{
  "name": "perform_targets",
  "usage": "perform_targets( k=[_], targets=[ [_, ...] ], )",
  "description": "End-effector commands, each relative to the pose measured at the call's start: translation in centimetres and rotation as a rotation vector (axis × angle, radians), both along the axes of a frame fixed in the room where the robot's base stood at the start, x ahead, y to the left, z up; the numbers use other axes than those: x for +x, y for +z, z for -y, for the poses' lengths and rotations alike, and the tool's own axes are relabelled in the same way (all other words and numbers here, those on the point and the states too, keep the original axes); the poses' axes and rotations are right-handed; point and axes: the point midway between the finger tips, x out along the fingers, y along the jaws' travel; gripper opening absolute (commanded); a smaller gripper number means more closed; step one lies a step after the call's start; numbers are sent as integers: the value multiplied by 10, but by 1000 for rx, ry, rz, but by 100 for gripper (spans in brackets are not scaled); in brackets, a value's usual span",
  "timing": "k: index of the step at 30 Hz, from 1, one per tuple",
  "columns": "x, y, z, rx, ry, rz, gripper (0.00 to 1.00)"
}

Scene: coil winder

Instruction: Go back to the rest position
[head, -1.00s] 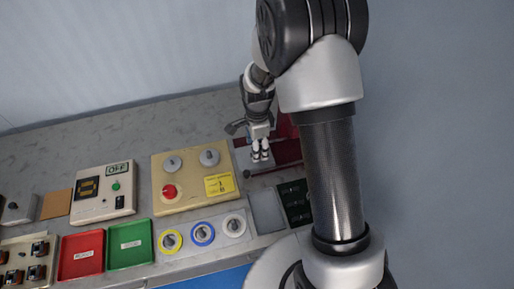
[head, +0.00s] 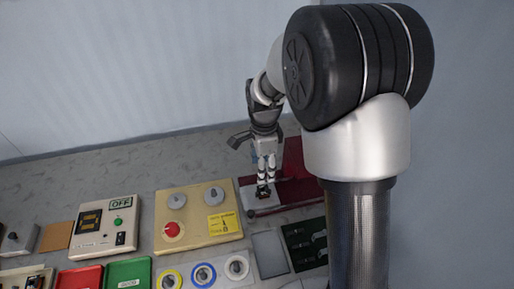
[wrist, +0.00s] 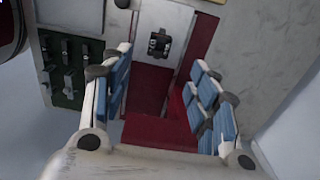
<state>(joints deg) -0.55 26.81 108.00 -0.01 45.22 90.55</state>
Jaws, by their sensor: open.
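My gripper (head: 266,180) is over the dark red machine (head: 295,185) at the bench's right side, with its fingers pointing down. In the wrist view my gripper (wrist: 160,90) is open, its blue-padded fingers wide apart with nothing between them. A small dark part (wrist: 159,43) sits on a pale plate (wrist: 172,14) of the machine, beyond the fingertips. In the head view the dark part (head: 263,192) shows just below the fingertips; there I cannot tell the gap.
Left of the machine stand a beige panel with a red knob (head: 197,217) and a display box marked OFF (head: 105,226). Red (head: 80,278) and green (head: 128,273) trays and ringed dials (head: 203,275) lie in front. A dark green rack (head: 305,245) is near my arm.

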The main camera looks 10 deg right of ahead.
Motion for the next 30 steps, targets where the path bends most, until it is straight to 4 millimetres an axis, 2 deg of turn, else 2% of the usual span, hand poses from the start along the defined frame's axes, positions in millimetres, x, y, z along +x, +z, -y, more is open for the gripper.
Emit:
perform_targets(
  k=[6, 8, 11, 15, 21, 25, 30],
  targets=[
    [-1, 3, 0, 0, 9, 4, 54],
    [-3, 10, 0, 0, 36, 13, 54],
    [-14, 34, 1, -2, 130, 41, 54],
    [-43, 81, 2, -17, 347, 101, 54],
    [-97, 134, 3, -66, 689, 183, 54],
    [-135, 156, 4, -113, 910, 231, 54],
    [-185, 172, 5, -194, 1192, 282, 54]
  ],
)
